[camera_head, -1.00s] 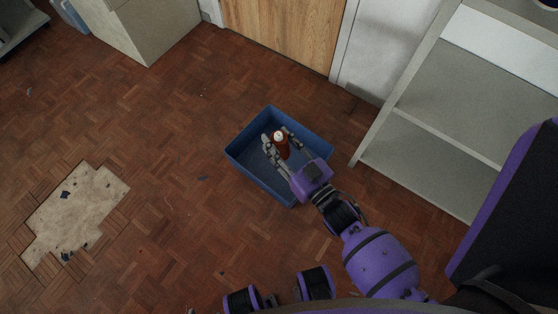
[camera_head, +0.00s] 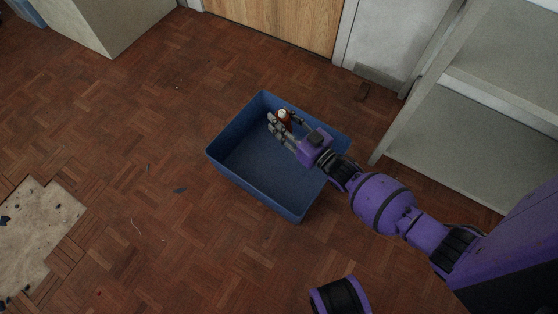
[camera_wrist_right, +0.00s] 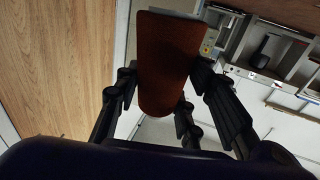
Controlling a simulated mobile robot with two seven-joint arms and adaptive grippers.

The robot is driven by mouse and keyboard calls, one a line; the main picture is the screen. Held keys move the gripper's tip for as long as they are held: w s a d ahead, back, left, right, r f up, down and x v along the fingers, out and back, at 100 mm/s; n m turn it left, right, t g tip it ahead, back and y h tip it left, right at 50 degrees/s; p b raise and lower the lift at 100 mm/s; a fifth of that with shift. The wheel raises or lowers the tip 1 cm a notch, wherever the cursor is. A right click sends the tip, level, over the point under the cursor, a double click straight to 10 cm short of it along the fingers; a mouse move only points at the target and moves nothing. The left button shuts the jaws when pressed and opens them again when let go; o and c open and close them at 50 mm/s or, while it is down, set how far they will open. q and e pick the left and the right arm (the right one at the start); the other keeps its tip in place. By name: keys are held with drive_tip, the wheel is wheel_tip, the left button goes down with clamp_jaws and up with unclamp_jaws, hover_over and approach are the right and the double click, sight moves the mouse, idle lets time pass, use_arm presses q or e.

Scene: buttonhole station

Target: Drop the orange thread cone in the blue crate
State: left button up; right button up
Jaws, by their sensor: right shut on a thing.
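The orange thread cone (camera_head: 286,120) has a white top and sits between the fingers of my right gripper (camera_head: 283,123). My right gripper is shut on it and holds it over the far part of the blue crate (camera_head: 250,188). In the right wrist view the cone (camera_wrist_right: 168,62) looks dark orange-brown, with the fingers of the gripper (camera_wrist_right: 160,105) on both sides of it. The crate stands on the floor, and the part of its inside that shows is empty. My left gripper is not in view.
A grey shelf unit (camera_head: 455,130) stands to the right of the crate. A wooden door (camera_head: 285,22) and a pale cabinet (camera_head: 90,20) are at the back. The parquet floor (camera_head: 130,130) left of the crate is open, with a bare patch (camera_head: 35,235) and small dark scraps.

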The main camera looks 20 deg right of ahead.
drive_tip(key=shift+w+d+f, duration=0.2)
drive_tip(key=shift+w+f, duration=0.15)
drive_tip(key=shift+f, duration=0.05)
drive_tip(key=shift+f+b, duration=0.65)
drive_tip(key=shift+b, duration=0.2)
wheel_tip(320, 180, down, 4)
drive_tip(key=b, duration=0.4)
drive_tip(key=shift+f+b, duration=0.1)
drive_tip(key=shift+b, duration=0.3)
drive_tip(key=o, duration=0.8)
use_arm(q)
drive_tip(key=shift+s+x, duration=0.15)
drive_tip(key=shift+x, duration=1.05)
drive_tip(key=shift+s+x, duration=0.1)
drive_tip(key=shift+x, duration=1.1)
use_arm(e)
drive_tip(key=o, duration=0.5)
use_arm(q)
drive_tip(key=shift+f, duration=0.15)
use_arm(e)
drive_tip(key=shift+s, duration=0.1)
